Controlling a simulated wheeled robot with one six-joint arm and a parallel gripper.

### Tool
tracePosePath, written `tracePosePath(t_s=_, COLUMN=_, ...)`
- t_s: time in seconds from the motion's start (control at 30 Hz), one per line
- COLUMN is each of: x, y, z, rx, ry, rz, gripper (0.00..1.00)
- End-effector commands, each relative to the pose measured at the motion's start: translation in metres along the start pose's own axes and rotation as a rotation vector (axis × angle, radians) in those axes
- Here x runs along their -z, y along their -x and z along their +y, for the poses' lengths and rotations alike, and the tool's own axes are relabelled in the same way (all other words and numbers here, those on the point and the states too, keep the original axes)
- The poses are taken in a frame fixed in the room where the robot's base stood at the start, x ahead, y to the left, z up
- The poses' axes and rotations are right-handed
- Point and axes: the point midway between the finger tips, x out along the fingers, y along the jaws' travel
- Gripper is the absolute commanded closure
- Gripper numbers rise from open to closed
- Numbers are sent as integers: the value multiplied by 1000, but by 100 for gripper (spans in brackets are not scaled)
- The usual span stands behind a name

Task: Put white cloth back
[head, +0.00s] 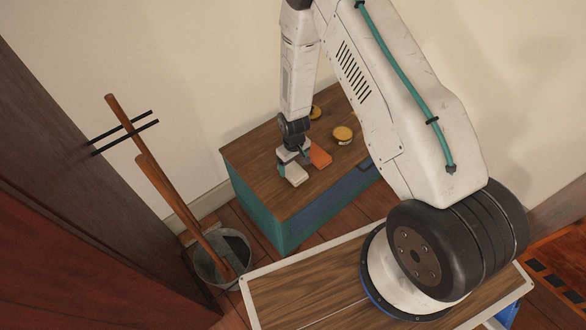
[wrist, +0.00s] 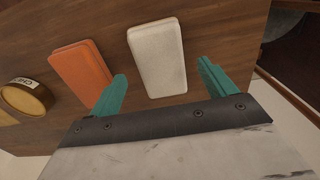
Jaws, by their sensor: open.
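The white cloth (head: 293,174) is a small folded off-white block lying on the wooden top of a teal cabinet (head: 258,217). It also shows in the wrist view (wrist: 158,60), beyond and between the two teal fingers. My gripper (head: 294,157) is just above the cabinet top, close to the white cloth. In the wrist view my gripper (wrist: 162,88) is open with nothing held between its fingers. An orange folded cloth (head: 320,158) lies right beside the white one, and in the wrist view (wrist: 82,78) it is left of it.
Yellow-lidded jars, one (head: 343,133) clear of my arm, stand on the cabinet top; one labelled jar (wrist: 25,97) shows in the wrist view. A grey bucket (head: 222,262) with wooden handles stands on the floor left of the cabinet. The cabinet's front left top is bare.

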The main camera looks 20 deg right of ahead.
Motion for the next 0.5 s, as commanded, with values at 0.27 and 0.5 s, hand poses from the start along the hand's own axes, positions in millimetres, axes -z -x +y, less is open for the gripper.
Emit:
tracePosePath(t_s=0.27, x=1, y=59, z=0, rx=-1, ry=0, rz=4, gripper=17)
tracePosePath(t_s=0.5, x=0, y=83, z=0, rx=0, ry=0, rz=1, gripper=17)
